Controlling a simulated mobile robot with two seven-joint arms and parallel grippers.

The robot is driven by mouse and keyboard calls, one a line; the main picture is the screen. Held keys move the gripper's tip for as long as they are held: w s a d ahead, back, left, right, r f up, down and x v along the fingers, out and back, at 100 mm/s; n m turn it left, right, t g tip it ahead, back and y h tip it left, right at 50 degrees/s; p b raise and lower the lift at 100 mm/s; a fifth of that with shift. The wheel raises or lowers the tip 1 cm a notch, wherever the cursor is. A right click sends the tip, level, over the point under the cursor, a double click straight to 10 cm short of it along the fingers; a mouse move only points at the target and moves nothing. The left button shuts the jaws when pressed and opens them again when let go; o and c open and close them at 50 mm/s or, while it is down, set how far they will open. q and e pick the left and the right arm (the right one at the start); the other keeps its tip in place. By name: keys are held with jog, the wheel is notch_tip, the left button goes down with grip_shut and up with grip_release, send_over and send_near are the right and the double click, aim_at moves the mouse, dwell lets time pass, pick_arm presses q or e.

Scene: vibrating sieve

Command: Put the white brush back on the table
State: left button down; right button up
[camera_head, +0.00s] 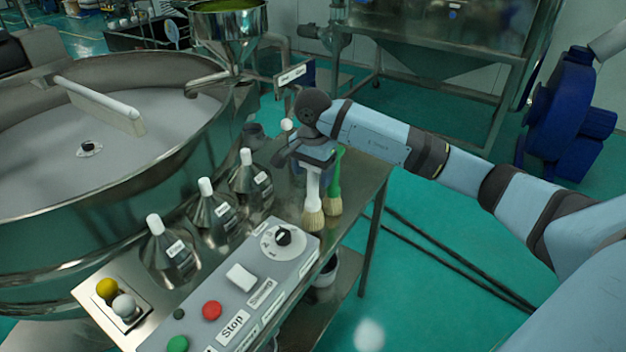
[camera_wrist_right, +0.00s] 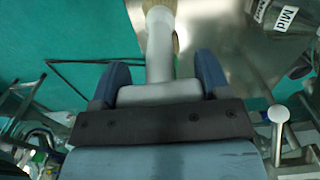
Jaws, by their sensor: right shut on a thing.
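The white brush (camera_head: 313,188) has a white handle and pale bristles, and hangs bristles down in my right gripper (camera_head: 318,160) over the far right part of the metal table (camera_head: 352,180). In the right wrist view the two blue fingers of my right gripper (camera_wrist_right: 159,82) are shut around the white brush's handle (camera_wrist_right: 159,50); the bristles are cut off at the top edge. I cannot tell whether the bristles touch the table. A green brush (camera_head: 334,190) shows close beside the white one, on its right. My left gripper is not in view.
Several metal flasks with white caps, one a labelled flask (camera_head: 250,185), stand left of the brushes. A control panel (camera_head: 245,285) with buttons and a dial lies in front. The large round sieve (camera_head: 60,230) fills the left.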

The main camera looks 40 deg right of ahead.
aim_at(313, 183)
notch_tip(313, 183, down, 3)
jog(key=shift+f+p, duration=0.1)
jog(key=shift+p, duration=0.2)
jog(key=shift+f, duration=0.1)
jog(key=shift+f+b, duration=0.15)
jog(key=shift+b, duration=0.15)
jog(key=o, duration=0.9)
